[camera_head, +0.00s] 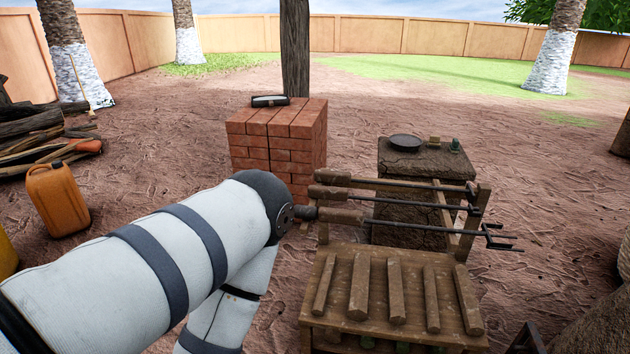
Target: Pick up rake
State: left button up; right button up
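Several long tools with wooden handles and dark metal rods lie across a wooden rack (472,225). The front tool ends in prongs at the right and looks like a rake (420,228); its handle end is near my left arm's elbow in the picture. I cannot tell whether they touch. My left arm comes in from the left and bends at the elbow, and its forearm runs down out of the picture. Neither gripper can be made out.
The rack's low shelf (340,332) holds several wooden bars. Behind are a red brick stack (300,122) and a mud block (425,160) with a dark pan (406,142). An orange jerrycan (57,200) stands at the left near logs. Open dirt lies behind.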

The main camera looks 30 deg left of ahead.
aim_at(322, 176)
jog(key=u, duration=0.4)
jog(key=i+j, duration=0.2)
jog(key=j, duration=0.2)
jog(key=i+j, duration=0.2)
jog(key=j, duration=0.2)
jog(key=i+j, duration=0.2)
jog(key=j, duration=0.2)
jog(key=i+j, duration=0.2)
jog(key=j, duration=0.2)
jog(key=z, duration=0.05)
